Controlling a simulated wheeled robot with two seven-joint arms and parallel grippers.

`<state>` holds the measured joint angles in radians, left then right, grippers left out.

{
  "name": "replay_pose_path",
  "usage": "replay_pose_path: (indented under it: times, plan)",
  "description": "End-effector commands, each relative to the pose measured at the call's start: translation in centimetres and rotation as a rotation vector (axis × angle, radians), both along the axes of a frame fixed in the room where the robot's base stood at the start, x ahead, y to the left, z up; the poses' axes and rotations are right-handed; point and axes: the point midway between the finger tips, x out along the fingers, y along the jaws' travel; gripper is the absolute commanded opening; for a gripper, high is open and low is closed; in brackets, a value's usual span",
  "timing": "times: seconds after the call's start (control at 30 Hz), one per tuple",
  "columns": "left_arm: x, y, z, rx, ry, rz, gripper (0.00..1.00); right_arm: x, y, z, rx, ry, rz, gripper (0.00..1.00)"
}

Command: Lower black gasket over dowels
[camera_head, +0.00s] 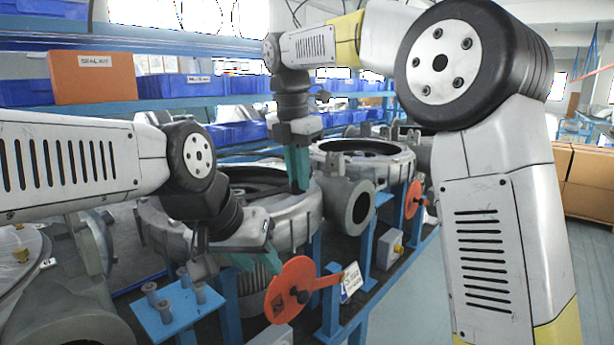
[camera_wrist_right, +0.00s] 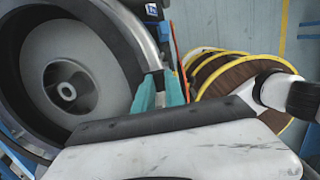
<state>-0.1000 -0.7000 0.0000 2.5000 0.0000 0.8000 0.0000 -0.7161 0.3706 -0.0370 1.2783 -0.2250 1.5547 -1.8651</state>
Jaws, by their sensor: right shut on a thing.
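The black gasket (camera_wrist_right: 117,42) shows in the right wrist view as a wide dark ring along the inside of a grey metal rim. My right gripper (camera_head: 299,188) points down at the near right part of the front round housing (camera_head: 285,225). In the wrist view its teal fingers (camera_wrist_right: 160,92) are shut at the ring's edge. Whether the ring rests on the housing or hangs just above it is unclear. I cannot make out the dowels. My left gripper (camera_head: 243,262) is low at the housing's front side, left of an orange disc; its fingertips are partly hidden.
The orange disc with a lever (camera_head: 290,290) stands in front of the housing. A blue plate with several grey pegs (camera_head: 175,305) is at lower left. A second round housing (camera_head: 365,158) stands behind. An orange box (camera_head: 95,77) and blue bins line the shelves.

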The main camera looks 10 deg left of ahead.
Motion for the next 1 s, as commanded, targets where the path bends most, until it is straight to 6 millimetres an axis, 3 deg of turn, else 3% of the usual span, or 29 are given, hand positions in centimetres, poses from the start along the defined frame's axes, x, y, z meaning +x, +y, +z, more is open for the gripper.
replay_pose_path:
  times: [1.0]
  plan:
    - [0.0,0.0,0.0,0.0,0.0,0.0,0.36,-0.01,0.0,-0.92,0.001,-0.001,0.0,0.0]
